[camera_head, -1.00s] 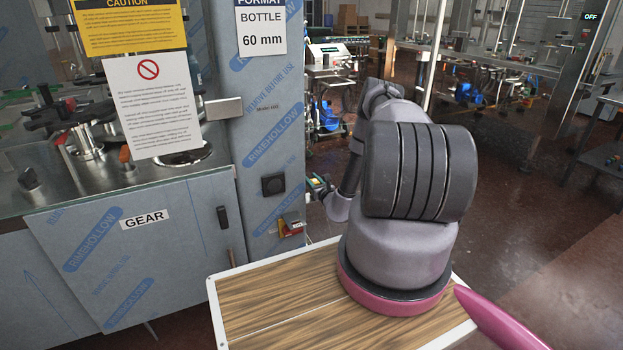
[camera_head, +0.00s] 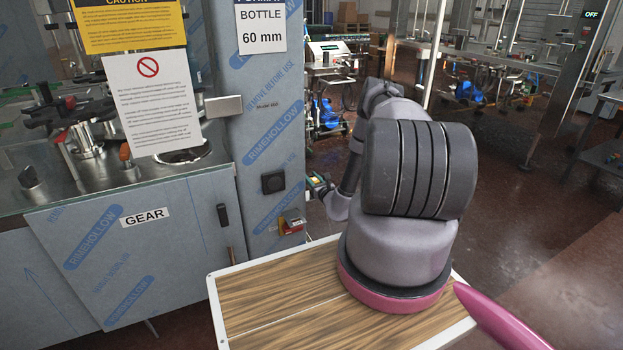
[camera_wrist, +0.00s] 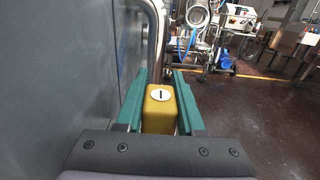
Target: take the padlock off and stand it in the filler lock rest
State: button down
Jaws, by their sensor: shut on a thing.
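The padlock (camera_wrist: 160,108) is a yellow block with a round white label marked with a black bar. In the wrist view it sits between the two teal fingers of my gripper (camera_wrist: 160,92), which is shut on it. A bright curved metal bar (camera_wrist: 158,38) rises just behind it; I cannot tell whether the padlock touches it. In the head view my gripper (camera_head: 317,184) is small, at the right side of the grey filler column, and partly hidden by my arm. I cannot tell for sure which fixture is the lock rest; a small red and yellow fixture (camera_head: 291,226) sits low on the column.
The filler cabinet (camera_head: 140,250), with a GEAR label and dark handle, stands left. A black square fitting (camera_head: 273,183) is on the column (camera_head: 268,130). The wrist view shows a grey panel (camera_wrist: 60,80) close on the left and open floor (camera_wrist: 265,120) on the right.

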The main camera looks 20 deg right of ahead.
jog(key=shift+c, duration=2.2)
grip_release()
jog(key=shift+f, duration=0.1)
jog(key=shift+s, duration=0.1)
